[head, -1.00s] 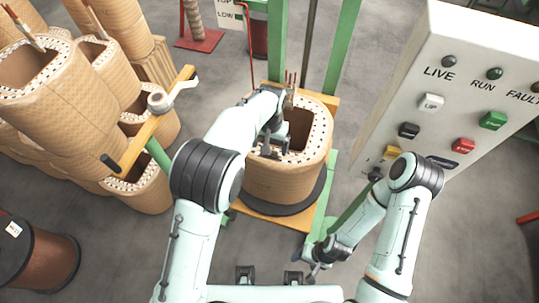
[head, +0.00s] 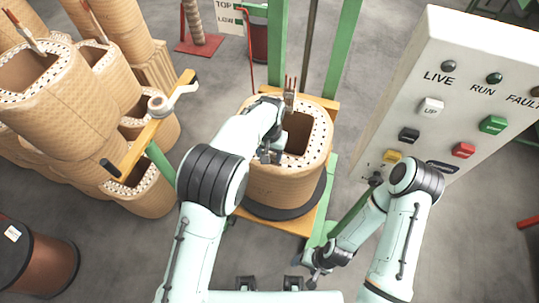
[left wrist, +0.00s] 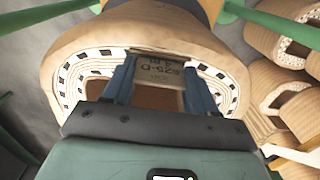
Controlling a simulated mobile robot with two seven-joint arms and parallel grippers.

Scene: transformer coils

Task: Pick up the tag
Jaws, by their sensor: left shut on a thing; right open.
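My right gripper (head: 316,270) is open and empty, low beside the front right of the coil's stand.
The coil stands on a dark disc and yellow-green frame (head: 333,185). A grey control box (head: 440,110) with buttons is at right. Several wrapped coils (head: 60,110) and a yellow bar with a handle (head: 150,125) are at left. Bare floor (head: 480,240) shows at lower right.

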